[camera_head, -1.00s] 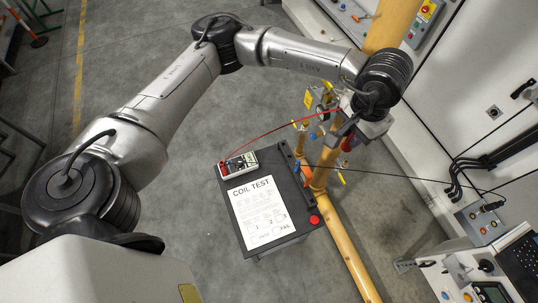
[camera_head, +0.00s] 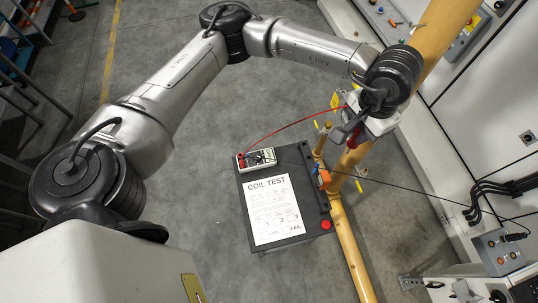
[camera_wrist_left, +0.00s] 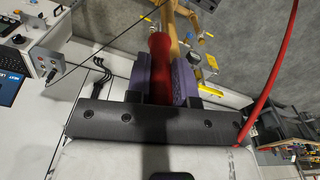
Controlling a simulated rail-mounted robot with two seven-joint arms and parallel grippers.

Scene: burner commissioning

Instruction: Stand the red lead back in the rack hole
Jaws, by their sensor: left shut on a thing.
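My left gripper (camera_head: 354,134) is shut on the red lead's handle, beyond the table's upper right side. In the left wrist view the red lead (camera_wrist_left: 160,68) has its thick red handle between two purple finger pads; its tip is hidden or too small to make out. Its red wire (camera_head: 290,127) arcs left to a white-edged meter (camera_head: 262,157) on the dark test table. A dark rack strip (camera_head: 312,187) runs along the table's right edge, with an orange part (camera_head: 324,178) beside it. The rack hole cannot be made out. My right gripper is not in view.
A COIL TEST sheet (camera_head: 272,208) lies on the table, near a red button (camera_head: 326,225). Yellow pipes (camera_head: 347,240) pass right of the table, close to my gripper. A thin black wire (camera_head: 420,185) crosses to a socket box (camera_head: 500,251) at right.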

